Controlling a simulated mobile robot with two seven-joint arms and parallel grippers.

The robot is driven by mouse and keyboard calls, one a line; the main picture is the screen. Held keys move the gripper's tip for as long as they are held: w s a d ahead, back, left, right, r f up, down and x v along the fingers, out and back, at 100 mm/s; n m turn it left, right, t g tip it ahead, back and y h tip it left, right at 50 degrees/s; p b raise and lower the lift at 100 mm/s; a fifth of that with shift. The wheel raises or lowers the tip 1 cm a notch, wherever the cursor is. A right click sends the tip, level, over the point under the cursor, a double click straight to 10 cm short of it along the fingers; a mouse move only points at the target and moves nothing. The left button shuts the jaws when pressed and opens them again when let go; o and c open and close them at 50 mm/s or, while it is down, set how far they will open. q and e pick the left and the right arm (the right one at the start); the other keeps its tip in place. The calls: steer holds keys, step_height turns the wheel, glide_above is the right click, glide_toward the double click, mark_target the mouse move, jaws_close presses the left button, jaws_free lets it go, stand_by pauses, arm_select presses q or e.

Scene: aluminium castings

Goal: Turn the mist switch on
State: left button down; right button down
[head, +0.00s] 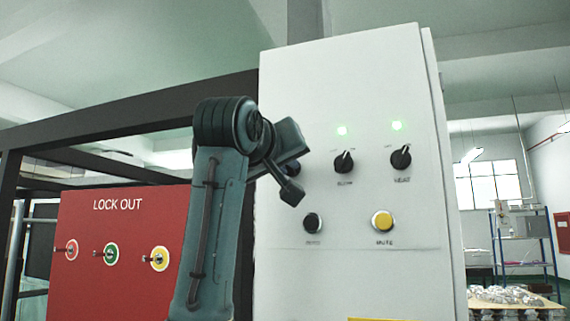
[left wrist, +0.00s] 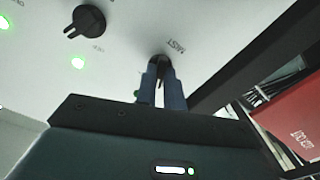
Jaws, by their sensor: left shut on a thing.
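The mist switch (left wrist: 157,61) is a dark knob on the white control cabinet (head: 350,270), beside the printed word MIST in the left wrist view. My left gripper (left wrist: 163,72) is shut on it, with one blue-grey finger on each side. The fingers hide much of the knob, so I cannot tell its exact angle. A bit of green glow shows beside one finger. In the head view my left gripper (head: 292,168) is at the left part of the panel, and the mist switch is hidden behind it. My right gripper is in neither view.
Two other black knobs (head: 344,162) (head: 401,158) sit to the right, with lit green lamps above. Below them are a black button (head: 312,223) and a yellow MUTE button (head: 382,221). A red LOCK OUT board (head: 120,235) and dark frame (head: 120,118) stand left.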

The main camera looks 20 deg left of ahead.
arm_select(q)
steer(key=m, duration=1)
steer(key=shift+r, duration=0.1)
steer(key=shift+m, duration=0.4)
steer(key=c, duration=1.5)
jaws_free()
steer(key=shift+s, duration=0.1)
